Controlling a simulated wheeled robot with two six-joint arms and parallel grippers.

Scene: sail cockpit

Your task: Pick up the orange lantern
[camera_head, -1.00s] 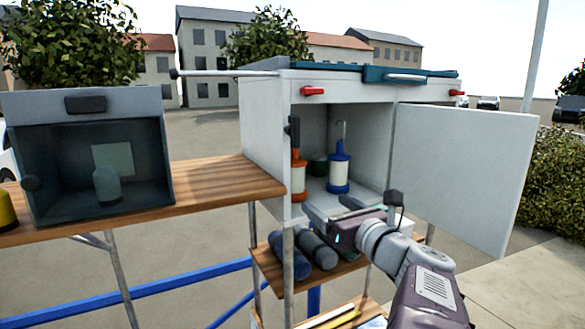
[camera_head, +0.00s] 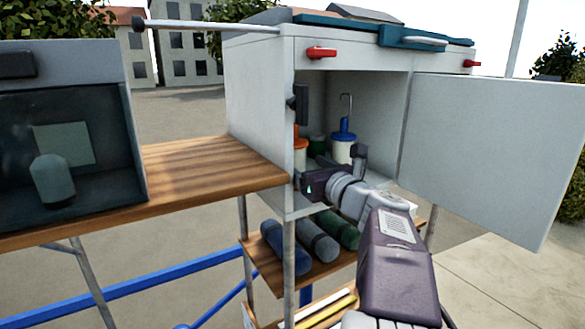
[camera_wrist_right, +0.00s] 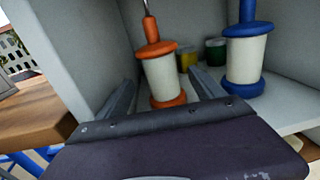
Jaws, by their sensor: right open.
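The orange lantern (camera_wrist_right: 160,72) has orange end caps and a white body, and stands upright inside the white cabinet. In the head view the lantern (camera_head: 300,150) is mostly hidden behind the cabinet's left edge and front post. My right gripper (camera_wrist_right: 165,84) is open, with its fingers pointing into the cabinet, one on each side of the lantern's lower part in the wrist view; I cannot tell if they touch it. In the head view my right gripper (camera_head: 312,180) is at the cabinet opening. My left gripper is not in view.
A blue lantern (camera_wrist_right: 246,55) stands close to the right of the orange one; it also shows in the head view (camera_head: 343,142). Green and yellow containers (camera_wrist_right: 215,52) are behind. The open cabinet door (camera_head: 490,150) is at right. A wooden counter (camera_head: 205,170) is at left.

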